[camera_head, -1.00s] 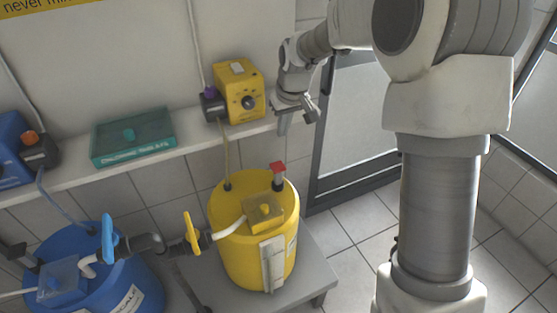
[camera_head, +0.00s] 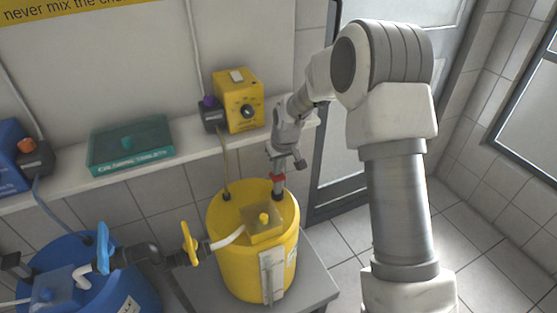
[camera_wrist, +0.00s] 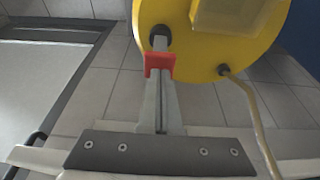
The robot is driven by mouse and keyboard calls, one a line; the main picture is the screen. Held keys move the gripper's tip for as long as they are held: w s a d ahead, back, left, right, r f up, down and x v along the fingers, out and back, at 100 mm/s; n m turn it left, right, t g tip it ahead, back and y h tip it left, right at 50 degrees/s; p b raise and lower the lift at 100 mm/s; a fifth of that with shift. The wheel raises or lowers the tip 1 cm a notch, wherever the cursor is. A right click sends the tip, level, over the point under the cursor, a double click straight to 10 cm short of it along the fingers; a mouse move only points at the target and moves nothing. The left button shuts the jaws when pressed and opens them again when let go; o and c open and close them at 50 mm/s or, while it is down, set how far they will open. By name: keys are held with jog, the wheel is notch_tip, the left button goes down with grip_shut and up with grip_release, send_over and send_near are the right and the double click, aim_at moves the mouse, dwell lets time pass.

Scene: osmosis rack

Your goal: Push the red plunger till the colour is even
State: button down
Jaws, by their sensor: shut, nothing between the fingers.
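The red plunger (camera_head: 278,178) stands up from a dark collar at the back right of the yellow tank's lid. The yellow tank (camera_head: 235,265) is a round drum with a pale gauge strip on its front. My gripper (camera_head: 278,167) is shut and points down at the plunger's red top, right over it. In the wrist view the closed fingers (camera_wrist: 160,80) meet the red plunger top (camera_wrist: 158,61) in the picture. I cannot tell whether they touch it or hover close. The liquid's colour inside the tank cannot be made out.
A yellow pump box (camera_head: 240,100) and a teal tablet box (camera_head: 130,143) sit on the wall shelf (camera_head: 75,190). A blue tank (camera_head: 100,290) stands left, joined by valved piping (camera_head: 150,255). A tube (camera_head: 225,160) rises left of the plunger.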

aim_at(279, 178)
jog(key=shift+f, duration=0.2)
notch_tip(279, 178, down, 5)
jog(key=b, duration=0.3)
jog(key=shift+f+b, duration=0.1)
jog(key=shift+b, duration=0.2)
jog(key=shift+s, duration=0.1)
notch_tip(279, 178, up, 5)
jog(key=p, duration=0.3)
jog(key=shift+f, duration=0.15)
jog(key=v, duration=0.9)
jog(key=shift+r+p, duration=0.3)
jog(key=shift+r, duration=0.1)
jog(key=shift+d, duration=0.1)
